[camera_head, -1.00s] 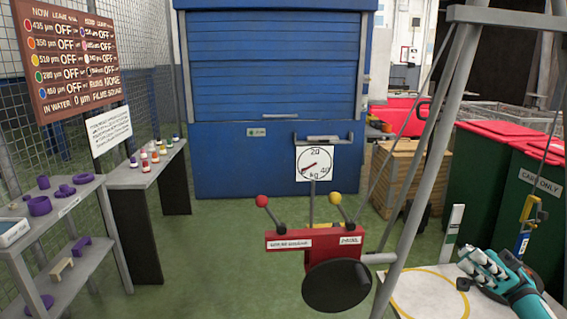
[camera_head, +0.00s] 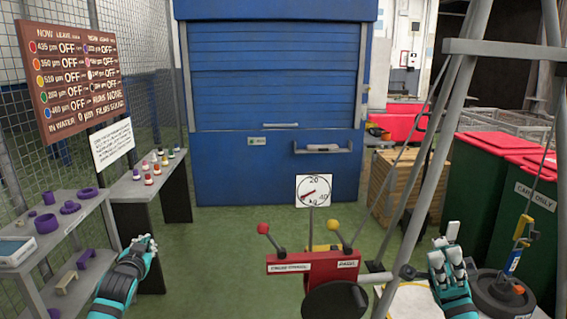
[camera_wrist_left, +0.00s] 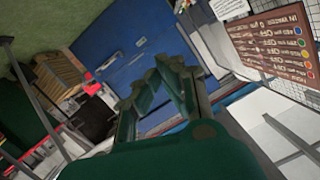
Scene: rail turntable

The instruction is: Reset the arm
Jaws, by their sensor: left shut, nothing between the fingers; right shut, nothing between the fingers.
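My left gripper (camera_head: 146,241) is teal and grey, at the lower left in front of the grey bench. Its fingers are together, with nothing held. In the left wrist view, the left gripper's fingers (camera_wrist_left: 152,82) point toward the blue shutter. My right gripper (camera_head: 452,240) is raised at the lower right, fingers pointing up, in front of the green bins. It is shut and empty. Between the grippers stands a red control box (camera_head: 313,264) with a red-knobbed lever (camera_head: 264,228) and a yellow-knobbed lever (camera_head: 334,225). Both grippers are apart from it.
A grey shelf (camera_head: 70,225) with purple rings stands at left, and a bench (camera_head: 150,178) with small bottles behind it. Grey frame poles (camera_head: 425,150) rise just left of my right gripper. A black round weight (camera_head: 503,290) is at lower right. Green floor (camera_head: 225,250) is clear in the middle.

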